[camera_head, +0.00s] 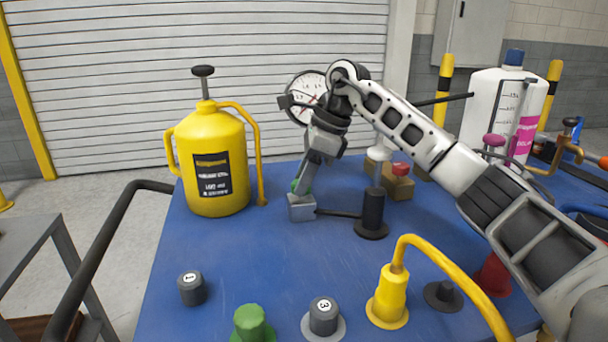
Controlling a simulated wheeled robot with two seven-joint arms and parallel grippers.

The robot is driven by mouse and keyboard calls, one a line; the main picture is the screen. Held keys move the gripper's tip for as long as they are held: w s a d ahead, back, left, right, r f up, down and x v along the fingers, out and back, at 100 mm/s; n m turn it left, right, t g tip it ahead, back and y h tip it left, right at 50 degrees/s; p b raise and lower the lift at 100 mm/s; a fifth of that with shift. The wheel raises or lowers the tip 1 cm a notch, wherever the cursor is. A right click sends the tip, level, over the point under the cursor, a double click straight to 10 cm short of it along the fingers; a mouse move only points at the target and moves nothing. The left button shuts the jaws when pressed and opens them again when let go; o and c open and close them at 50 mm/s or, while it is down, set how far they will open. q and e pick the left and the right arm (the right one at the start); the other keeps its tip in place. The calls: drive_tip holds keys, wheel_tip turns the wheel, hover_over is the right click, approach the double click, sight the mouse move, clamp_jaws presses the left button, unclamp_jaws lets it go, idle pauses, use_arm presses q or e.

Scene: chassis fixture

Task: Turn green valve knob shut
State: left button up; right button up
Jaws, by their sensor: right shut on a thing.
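The green valve knob (294,186) sits on top of a small grey block (301,207) on the blue table. Only a sliver of its green side shows; my gripper hides the rest. My right gripper (304,188) points down from above and is shut on the knob. My right arm reaches in from the right side of the picture. My left gripper is not in the picture.
A yellow jug (212,165) with a pump handle stands left of the block. A dark cylinder (373,208) stands just right, joined by a thin rod. A round gauge (306,90) is behind. Numbered knobs and a yellow hose fitting (389,298) line the front. A black rail runs along the left.

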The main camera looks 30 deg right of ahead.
drive_tip(key=m+t+p, duration=0.1)
drive_tip(key=m, duration=0.2)
drive_tip(key=shift+s+r+h, duration=0.1)
drive_tip(key=shift+h, duration=0.3)
drive_tip(key=m+t+h, duration=0.1)
drive_tip(key=m, duration=0.3)
drive_tip(key=shift+a+m+p, duration=0.15)
drive_tip(key=shift+m+p, duration=0.15)
drive_tip(key=shift+p, duration=0.1)
drive_tip(key=m+h, duration=0.1)
drive_tip(key=m, duration=0.1)
drive_tip(key=m+h, duration=0.1)
drive_tip(key=m, duration=0.1)
drive_tip(key=shift+a+t, duration=0.15)
drive_tip(key=shift+t, duration=0.15)
drive_tip(key=shift+m+h, duration=0.7)
drive_tip(key=shift+m, duration=1.4)
drive_tip(key=o, duration=1)
drive_tip(key=shift+c, duration=0.2)
drive_tip(key=v, duration=1.6)
drive_tip(key=shift+p, duration=0.45)
